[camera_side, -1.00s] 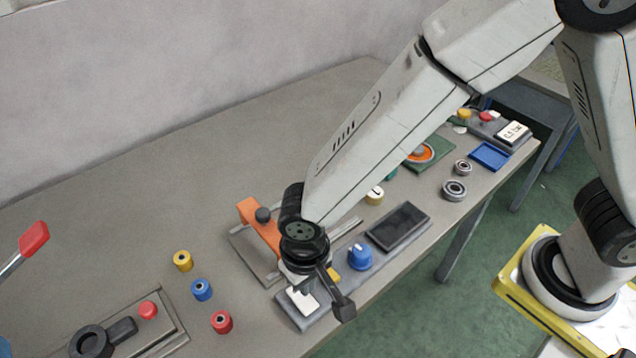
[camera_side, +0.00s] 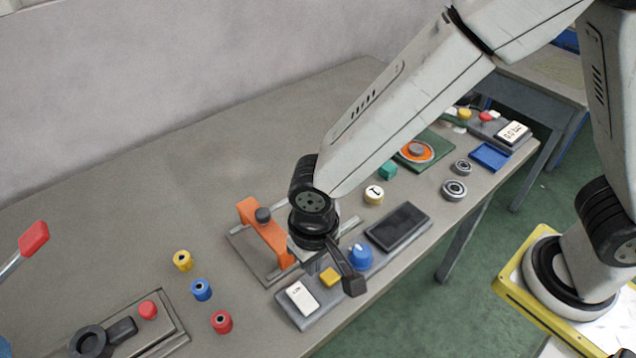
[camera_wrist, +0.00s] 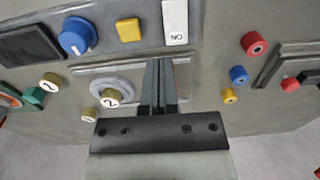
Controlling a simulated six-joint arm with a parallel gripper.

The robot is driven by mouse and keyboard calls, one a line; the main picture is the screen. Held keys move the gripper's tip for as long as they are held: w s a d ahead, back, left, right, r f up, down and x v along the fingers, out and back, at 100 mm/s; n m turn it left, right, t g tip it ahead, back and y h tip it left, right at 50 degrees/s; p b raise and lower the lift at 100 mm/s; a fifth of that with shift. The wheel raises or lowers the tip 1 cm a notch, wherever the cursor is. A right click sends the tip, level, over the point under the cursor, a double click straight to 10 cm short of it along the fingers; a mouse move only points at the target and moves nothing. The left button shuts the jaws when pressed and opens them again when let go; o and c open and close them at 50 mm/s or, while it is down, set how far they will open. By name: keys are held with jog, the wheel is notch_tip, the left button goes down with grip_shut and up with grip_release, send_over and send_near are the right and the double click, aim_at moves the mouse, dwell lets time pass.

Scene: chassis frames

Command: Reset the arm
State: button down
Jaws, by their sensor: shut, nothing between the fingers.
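My gripper (camera_wrist: 158,66) shows in the wrist view with its two dark fingers together and nothing between them. It hangs above the near side of the bench. The switch also shows in the wrist view (camera_wrist: 175,22), ahead of the fingertips and slightly right.
An orange handle (camera_side: 265,234) on a grey plate stands close left of my wrist. Red (camera_side: 221,322), blue (camera_side: 202,290) and yellow (camera_side: 183,261) spools lie farther left. Bearings (camera_side: 454,190) and a blue tray (camera_side: 489,157) lie right. The bench's back left is clear.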

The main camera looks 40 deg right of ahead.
jog(key=d+r+t, duration=0.1)
jog(key=d+r, duration=0.1)
jog(key=d, duration=1)
jog(key=d+r+t, duration=0.1)
jog(key=d+r, duration=0.1)
jog(key=d, duration=1.1)
jog(key=shift+s+d+r, duration=0.15)
jog(key=shift+s+r, duration=0.1)
jog(key=shift+r, duration=0.15)
